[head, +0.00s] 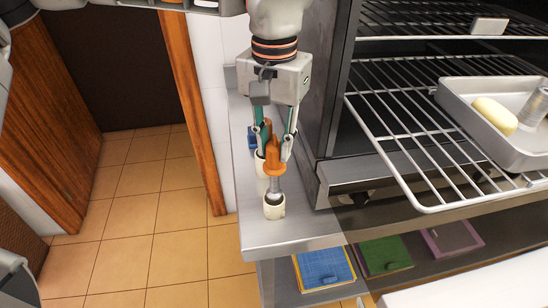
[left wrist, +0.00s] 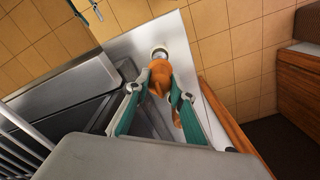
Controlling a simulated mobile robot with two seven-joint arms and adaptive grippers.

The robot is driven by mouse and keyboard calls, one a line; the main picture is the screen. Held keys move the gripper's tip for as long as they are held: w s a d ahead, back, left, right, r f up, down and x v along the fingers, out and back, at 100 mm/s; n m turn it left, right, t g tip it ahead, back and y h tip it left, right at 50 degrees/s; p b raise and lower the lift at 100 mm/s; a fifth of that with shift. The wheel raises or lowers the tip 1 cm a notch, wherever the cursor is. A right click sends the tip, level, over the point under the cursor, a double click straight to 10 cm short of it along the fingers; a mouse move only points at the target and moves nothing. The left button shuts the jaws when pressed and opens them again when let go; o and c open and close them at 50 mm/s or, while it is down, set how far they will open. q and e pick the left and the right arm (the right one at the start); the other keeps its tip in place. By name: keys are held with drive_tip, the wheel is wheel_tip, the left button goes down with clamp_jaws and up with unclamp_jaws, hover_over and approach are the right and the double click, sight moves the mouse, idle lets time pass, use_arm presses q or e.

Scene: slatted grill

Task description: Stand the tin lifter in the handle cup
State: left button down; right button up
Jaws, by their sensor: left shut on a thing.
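The tin lifter (head: 273,158) has an orange handle and a short metal shaft (head: 275,186). My left gripper (head: 274,148) is shut on its orange handle, which also shows between the fingers in the left wrist view (left wrist: 160,76). The lifter is close to upright, slightly tilted. Its metal end is at the mouth of a small cream cup (head: 274,209) on the steel counter; I cannot tell how deep it reaches. The cup's round rim also shows in the left wrist view (left wrist: 159,51).
Another cream container (head: 261,161) and a blue item (head: 252,138) stand behind, partly hidden. The slatted grill rack (head: 420,125) juts out at the right, bearing a metal tray (head: 480,122). The counter's front corner (head: 290,240) is bare. Coloured items lie on the shelf below.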

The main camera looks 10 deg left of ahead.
sight(274, 158)
use_arm(q)
drive_tip(key=shift+f, duration=1.95)
drive_tip(key=shift+f, duration=0.15)
drive_tip(key=c, duration=1.8)
unclamp_jaws()
drive_tip(key=shift+o, duration=0.2)
drive_tip(key=shift+r, duration=0.3)
wheel_tip(274, 158, up, 12)
drive_tip(key=shift+f, duration=0.1)
